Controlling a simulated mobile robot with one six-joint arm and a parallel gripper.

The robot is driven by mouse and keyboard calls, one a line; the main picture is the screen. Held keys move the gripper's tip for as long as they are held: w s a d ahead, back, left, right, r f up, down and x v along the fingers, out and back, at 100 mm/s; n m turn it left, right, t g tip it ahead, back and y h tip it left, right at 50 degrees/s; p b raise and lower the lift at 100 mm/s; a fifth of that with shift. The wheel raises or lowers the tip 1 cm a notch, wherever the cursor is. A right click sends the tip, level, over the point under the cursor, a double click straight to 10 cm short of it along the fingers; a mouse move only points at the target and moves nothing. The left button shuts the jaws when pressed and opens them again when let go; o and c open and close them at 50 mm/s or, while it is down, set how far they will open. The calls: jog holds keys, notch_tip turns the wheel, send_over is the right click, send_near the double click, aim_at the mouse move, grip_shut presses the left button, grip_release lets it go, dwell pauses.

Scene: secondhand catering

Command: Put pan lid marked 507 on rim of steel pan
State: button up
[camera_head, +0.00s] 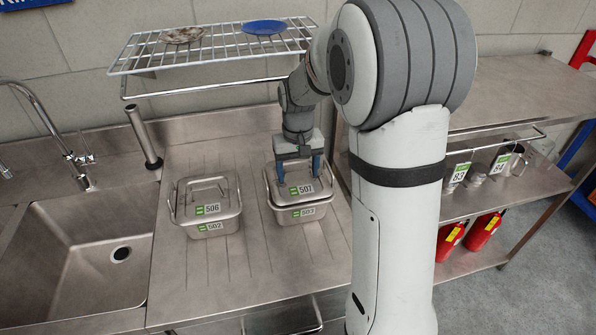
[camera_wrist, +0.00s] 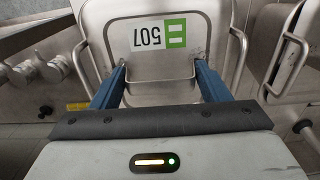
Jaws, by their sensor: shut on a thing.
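The pan lid marked 507 (camera_head: 283,199) is a square steel lid with a green and white label. It also shows in the wrist view (camera_wrist: 200,62), its label upside down. My gripper (camera_head: 297,178) points down over it, its blue fingers shut on the lid's handle; in the wrist view the gripper (camera_wrist: 160,82) has a finger at each side of the handle. The steel pan (camera_head: 289,225), labelled 503, is right under the lid. The lid looks roughly lined up with the pan, but I cannot tell whether it touches the rim all round.
A second lidded pan (camera_head: 205,222), labelled 506 and 502, stands close on the left. A sink (camera_head: 85,230) with a tap (camera_head: 65,150) lies further left. A wire rack (camera_head: 215,45) with two plates hangs behind. The drainboard in front is clear.

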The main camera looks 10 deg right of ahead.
aim_at(298, 169)
jog(key=shift+f, duration=0.55)
jog(key=o, duration=1.1)
jog(key=shift+r, duration=0.1)
notch_tip(298, 169, up, 11)
jog(key=shift+b, duration=0.45)
jog(key=s+t, duration=0.1)
jog(key=s, duration=0.6)
jog(key=s+f+t, duration=0.1)
jog(key=s, duration=0.6)
jog(key=s+f+t, duration=0.1)
jog(key=s, duration=0.7)
jog(key=shift+d+f, duration=0.15)
jog(key=shift+f, duration=0.05)
